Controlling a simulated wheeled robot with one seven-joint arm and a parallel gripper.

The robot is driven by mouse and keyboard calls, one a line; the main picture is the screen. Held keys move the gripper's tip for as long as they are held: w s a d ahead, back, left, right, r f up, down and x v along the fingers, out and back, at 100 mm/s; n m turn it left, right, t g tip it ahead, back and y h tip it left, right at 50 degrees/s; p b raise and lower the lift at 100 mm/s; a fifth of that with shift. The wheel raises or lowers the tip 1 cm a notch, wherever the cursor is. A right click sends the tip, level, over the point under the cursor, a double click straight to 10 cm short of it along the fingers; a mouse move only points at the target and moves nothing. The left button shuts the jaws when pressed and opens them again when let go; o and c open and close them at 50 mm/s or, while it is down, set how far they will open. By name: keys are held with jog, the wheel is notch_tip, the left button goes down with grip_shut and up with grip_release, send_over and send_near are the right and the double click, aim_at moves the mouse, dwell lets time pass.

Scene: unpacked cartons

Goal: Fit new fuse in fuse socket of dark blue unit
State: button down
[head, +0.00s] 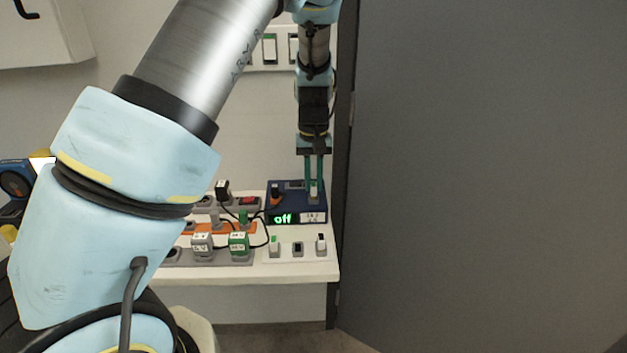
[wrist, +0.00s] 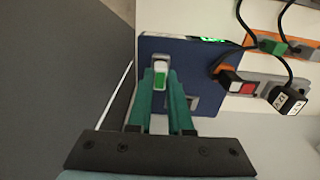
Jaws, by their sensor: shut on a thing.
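The dark blue unit (head: 284,205) stands on the white bench, and its green display reads "off". My gripper (head: 314,186) points down over the unit's right part. Its two teal fingers are shut on a white fuse with a green band (wrist: 160,78), which also shows in the head view (head: 314,191). The fuse is at the unit's top face in the wrist view (wrist: 190,52). I cannot tell whether it is seated; the fuse socket is hidden beneath the fuse and fingers. A grey recess (wrist: 188,101) shows on the unit beside the fingers.
A white holder (head: 284,256) in front carries a green-marked piece (head: 275,244) and a black-marked one (head: 321,243). Power strips with plugs and cables (head: 238,243) lie left. A tall grey panel (head: 480,170) stands close on the right.

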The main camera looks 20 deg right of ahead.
aim_at(313, 184)
jog(key=shift+f, duration=0.3)
dwell(0.4)
jog(key=c, duration=0.8)
grip_release()
jog(key=shift+o, duration=0.2)
notch_tip(313, 184, up, 11)
jog(key=b, duration=0.2)
jog(key=a+f+n, duration=0.2)
jog(key=a, duration=1.6)
jog(key=s+a+f+t, duration=0.1)
jog(key=s+a+f, duration=0.1)
jog(key=s+a, duration=0.8)
jog(key=a, duration=0.2)
jog(key=shift+a+f+t, duration=0.25)
jog(key=shift+a+t, duration=0.05)
jog(key=shift+a, duration=0.05)
